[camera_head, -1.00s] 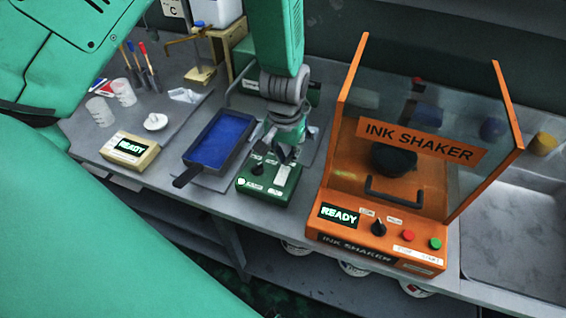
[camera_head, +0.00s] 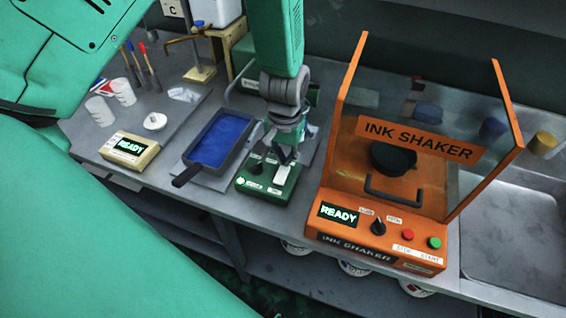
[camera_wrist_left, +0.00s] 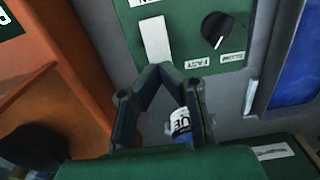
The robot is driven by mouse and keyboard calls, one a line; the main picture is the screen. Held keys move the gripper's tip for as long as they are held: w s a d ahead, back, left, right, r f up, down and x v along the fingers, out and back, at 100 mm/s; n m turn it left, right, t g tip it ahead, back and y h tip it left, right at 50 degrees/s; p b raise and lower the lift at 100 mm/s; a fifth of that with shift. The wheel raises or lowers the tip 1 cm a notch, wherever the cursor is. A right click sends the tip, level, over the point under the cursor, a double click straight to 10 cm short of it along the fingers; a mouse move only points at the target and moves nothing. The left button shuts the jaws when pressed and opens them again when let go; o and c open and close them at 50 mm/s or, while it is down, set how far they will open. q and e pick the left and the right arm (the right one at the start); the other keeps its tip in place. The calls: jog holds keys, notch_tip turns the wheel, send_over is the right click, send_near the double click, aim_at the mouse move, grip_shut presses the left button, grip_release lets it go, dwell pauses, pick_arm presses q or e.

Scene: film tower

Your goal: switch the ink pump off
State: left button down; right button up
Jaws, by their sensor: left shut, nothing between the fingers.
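The ink pump looks to be the green box (camera_head: 268,188) on the bench, between the blue ink tray and the orange shaker. Its top has a black knob (camera_head: 256,168) and a pale switch (camera_head: 281,174). In the left wrist view, the white switch (camera_wrist_left: 156,39) lies beside the knob (camera_wrist_left: 215,30), with labels reading SLOW and FAST. My left gripper (camera_head: 286,158) points down over the box's back part, shut and empty. In the left wrist view its fingertips (camera_wrist_left: 165,70) meet just below the switch in the picture. I cannot tell if they touch the box. My right gripper is out of view.
The orange ink shaker (camera_head: 384,240) stands close on the right, with a clear cover. The blue ink tray (camera_head: 212,142) is close on the left. A beige READY box (camera_head: 130,150) and cups (camera_head: 123,92) sit farther left. A sink (camera_head: 515,240) is at far right.

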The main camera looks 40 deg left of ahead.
aim_at(284, 168)
pick_arm(q)
jog(key=shift+f+b, duration=0.6)
jog(key=shift+f, duration=0.65)
dwell(0.4)
notch_tip(284, 168, up, 7)
jog(key=p, duration=0.6)
jog(key=shift+r+p, duration=0.1)
jog(key=shift+p, duration=0.25)
